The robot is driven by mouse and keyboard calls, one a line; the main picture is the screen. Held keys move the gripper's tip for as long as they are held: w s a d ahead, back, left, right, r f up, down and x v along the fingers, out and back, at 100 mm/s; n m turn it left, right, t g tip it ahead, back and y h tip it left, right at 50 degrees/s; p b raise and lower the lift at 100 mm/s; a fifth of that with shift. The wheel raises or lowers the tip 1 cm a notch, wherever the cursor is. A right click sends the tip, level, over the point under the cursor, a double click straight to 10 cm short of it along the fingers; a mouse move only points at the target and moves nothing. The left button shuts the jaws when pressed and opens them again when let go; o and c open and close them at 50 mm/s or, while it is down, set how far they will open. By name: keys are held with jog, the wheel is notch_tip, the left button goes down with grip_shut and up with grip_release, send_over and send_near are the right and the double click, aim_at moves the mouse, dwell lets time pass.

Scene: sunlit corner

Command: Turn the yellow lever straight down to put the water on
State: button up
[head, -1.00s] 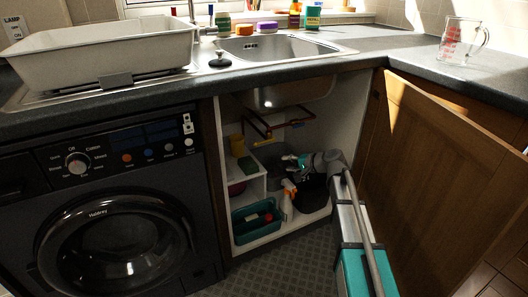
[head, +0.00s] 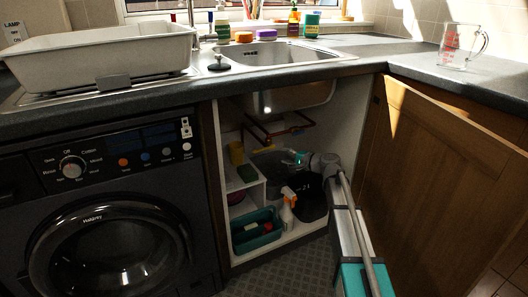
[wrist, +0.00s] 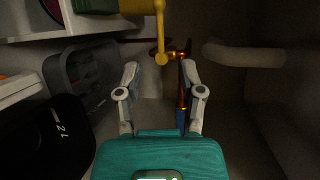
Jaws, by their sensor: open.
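The yellow lever (head: 263,148) is on the copper pipework inside the open cupboard under the sink. It lies close to level in the head view. In the wrist view the yellow lever (wrist: 160,35) reaches from the top edge down to a rounded end near the copper pipe (wrist: 183,85). My gripper (head: 288,156) is inside the cupboard, just right of the lever and a little lower. In the wrist view my gripper (wrist: 160,70) is open and empty, with the lever's rounded end ahead of the gap between its fingertips. I see no contact.
A dark bin (head: 312,203), a white spray bottle with an orange head (head: 288,203) and a green tub (head: 255,232) stand below. A small white shelf (head: 243,183) is left. The open cupboard door (head: 440,180) stands right of my arm. A pale pipe (wrist: 245,55) crosses the wrist view.

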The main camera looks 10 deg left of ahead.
aim_at(260, 150)
jog(key=b+x, duration=0.2)
jog(key=x, duration=1.1)
jog(key=shift+f, duration=0.1)
grip_shut()
